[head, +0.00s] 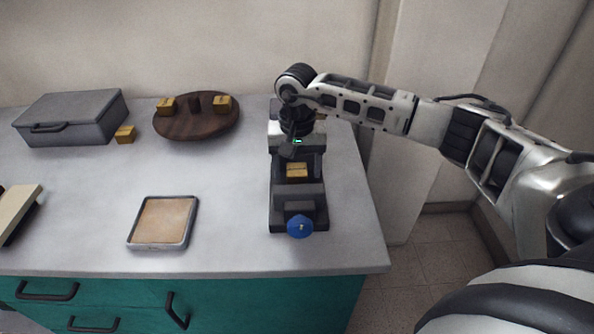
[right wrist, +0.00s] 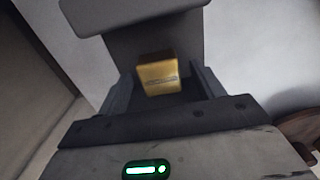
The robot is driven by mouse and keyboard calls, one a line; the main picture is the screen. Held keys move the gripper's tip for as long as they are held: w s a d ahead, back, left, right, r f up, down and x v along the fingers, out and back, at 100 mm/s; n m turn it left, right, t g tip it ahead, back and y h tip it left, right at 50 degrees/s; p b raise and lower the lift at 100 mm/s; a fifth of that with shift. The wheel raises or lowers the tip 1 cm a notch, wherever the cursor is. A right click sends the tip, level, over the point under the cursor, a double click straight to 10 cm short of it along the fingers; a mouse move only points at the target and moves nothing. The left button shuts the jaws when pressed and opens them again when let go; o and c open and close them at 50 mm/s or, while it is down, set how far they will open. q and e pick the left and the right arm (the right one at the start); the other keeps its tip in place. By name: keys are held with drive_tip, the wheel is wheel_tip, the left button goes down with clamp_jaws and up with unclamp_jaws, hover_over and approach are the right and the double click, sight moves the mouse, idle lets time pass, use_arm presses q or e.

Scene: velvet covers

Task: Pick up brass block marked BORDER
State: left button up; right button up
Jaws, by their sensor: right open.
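A brass block (head: 297,170) sits in a dark vise-like fixture (head: 284,212) at the right of the table. In the right wrist view the block (right wrist: 158,76) shows a dark marking on its face, too small to read. My right gripper (head: 294,156) is open, at the back of the fixture and close to the block; I cannot tell whether it touches. Other brass blocks are a left one (head: 166,106) and a right one (head: 222,104) on a round wooden board, and one (head: 125,134) beside the grey case. Their markings are unreadable. My left gripper is out of view.
The round dark board (head: 190,128) also holds a small dark block (head: 194,103). A grey case (head: 68,118) stands back left. A tan-lined tray (head: 190,222) lies in front, and a beige-topped item (head: 20,212) at left. A blue knob (head: 300,226) fronts the fixture. The table's middle is clear.

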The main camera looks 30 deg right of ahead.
drive_tip(key=shift+f, duration=0.4)
drive_tip(key=c, duration=1.2)
drive_tip(key=shift+r, duration=0.1)
clamp_jaws()
drive_tip(key=shift+r, duration=0.15)
